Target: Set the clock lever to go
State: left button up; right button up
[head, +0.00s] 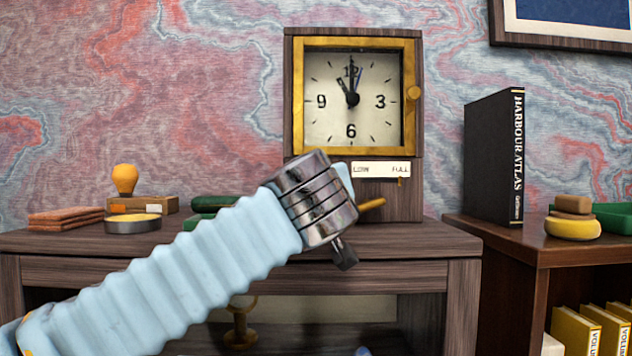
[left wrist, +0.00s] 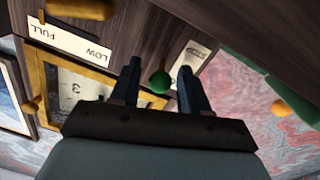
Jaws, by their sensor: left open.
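The clock (head: 288,100) stands upright on the desk (head: 440,240), its yellow-framed glass door (head: 298,90) shut and its hands near eleven or twelve. My left arm reaches to the clock's lower left, and its wrist hides that part in the head view. In the left wrist view my left gripper (left wrist: 158,76) is open. A round green knob (left wrist: 158,83) appears between its fingers; I cannot tell whether they touch it. A white label (left wrist: 190,62) beside it is partly covered and hard to read. My right gripper is not in view.
A LOW–FULL label (head: 366,169) and a yellow peg (head: 372,204) are on the clock's lower front. A yellow-handled stamp (head: 125,178), a round tin (head: 132,223) and orange cloths (head: 66,218) lie left. A black atlas (head: 490,160) stands on the right shelf.

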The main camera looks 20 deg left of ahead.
pick_arm(q)
jog(key=shift+w, duration=0.1)
grip_shut()
jog(key=r+g+p, duration=0.2)
jog(key=p, duration=0.3)
jog(key=shift+w, duration=0.15)
jog(key=shift+f+g+h+p, duration=0.15)
jog(key=shift+g+h+p, duration=0.2)
jog(key=shift+g, duration=0.25)
jog(key=shift+w+f, duration=0.1)
jog(key=shift+f, duration=0.05)
jog(key=shift+g, duration=0.4)
